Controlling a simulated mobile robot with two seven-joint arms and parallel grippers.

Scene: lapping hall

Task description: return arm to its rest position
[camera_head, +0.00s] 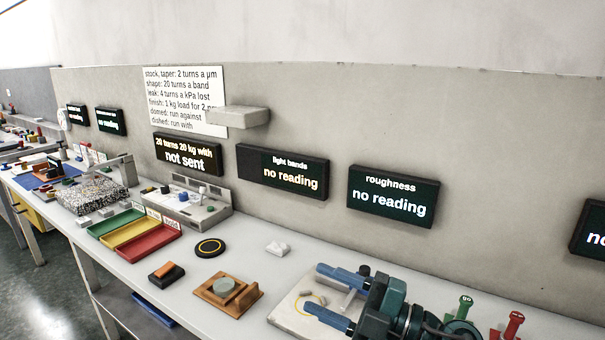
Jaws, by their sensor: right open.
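My right gripper (332,297) comes in from the lower right in the head view. Its two blue fingers are spread apart, pointing left, over a pale square plate (283,316) at the front of the bench. Small grey pieces (317,299) show between the fingers; I cannot tell whether they lie on the plate. The teal wrist and arm of mine hide part of the bench behind them. My left gripper is not in view.
Left of the gripper are a wooden fixture with a grey disc (224,287), a black disc with a yellow ring (210,248) and coloured trays (151,242). Green (464,307) and red (513,325) posts stand close at right. A wall with display panels (393,195) runs behind.

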